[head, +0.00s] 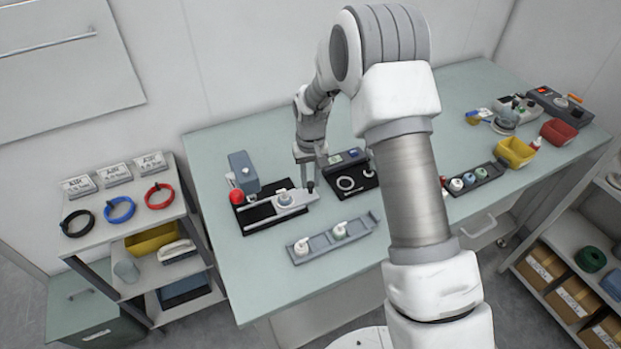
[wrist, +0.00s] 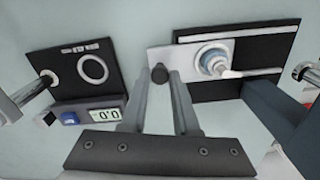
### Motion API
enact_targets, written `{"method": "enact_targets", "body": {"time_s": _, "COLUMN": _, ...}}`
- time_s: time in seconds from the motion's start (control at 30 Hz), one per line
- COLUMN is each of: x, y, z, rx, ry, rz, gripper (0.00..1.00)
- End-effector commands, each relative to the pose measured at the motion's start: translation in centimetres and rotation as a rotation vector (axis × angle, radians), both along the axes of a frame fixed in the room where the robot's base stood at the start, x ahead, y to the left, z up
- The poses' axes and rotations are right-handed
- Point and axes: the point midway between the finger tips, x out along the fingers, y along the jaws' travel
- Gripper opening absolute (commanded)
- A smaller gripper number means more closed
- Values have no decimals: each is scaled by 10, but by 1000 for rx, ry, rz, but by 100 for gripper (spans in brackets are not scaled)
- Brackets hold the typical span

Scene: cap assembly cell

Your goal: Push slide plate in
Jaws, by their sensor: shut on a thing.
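The slide plate (head: 294,199) is a pale flat plate on a black base (head: 259,216) with rails. In the wrist view, the plate (wrist: 190,53) sticks out a little past the left edge of the base (wrist: 258,41). A round blue-and-white part (wrist: 213,62) sits on the plate. My gripper (head: 310,188) is at the plate's outer end. Its fingers (wrist: 160,77) are shut on the small dark knob (wrist: 159,71) there. The fingers partly hide the knob, and it is hard to make out in the head view.
A blue-grey press (head: 243,170) with a red ball (head: 236,196) stands at the base's far left. A black gauge unit (head: 349,184) with a display stands close to my gripper's right. A grey tray (head: 318,244) with capped parts lies in front. Table is clear farther front.

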Motion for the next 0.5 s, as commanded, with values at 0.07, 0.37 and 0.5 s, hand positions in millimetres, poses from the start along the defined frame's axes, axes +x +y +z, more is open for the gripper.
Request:
{"method": "enact_targets", "body": {"time_s": 0.07, "x": 0, "y": 0, "z": 1, "rx": 0, "ry": -1, "rz": 0, "gripper": 0}}
{"method": "enact_targets", "body": {"time_s": 0.37, "x": -14, "y": 37, "z": 0, "rx": 1, "ry": -2, "rz": 5, "gripper": 0}}
{"method": "enact_targets", "body": {"time_s": 0.5, "x": -17, "y": 42, "z": 1, "rx": 0, "ry": -2, "rz": 2, "gripper": 0}}
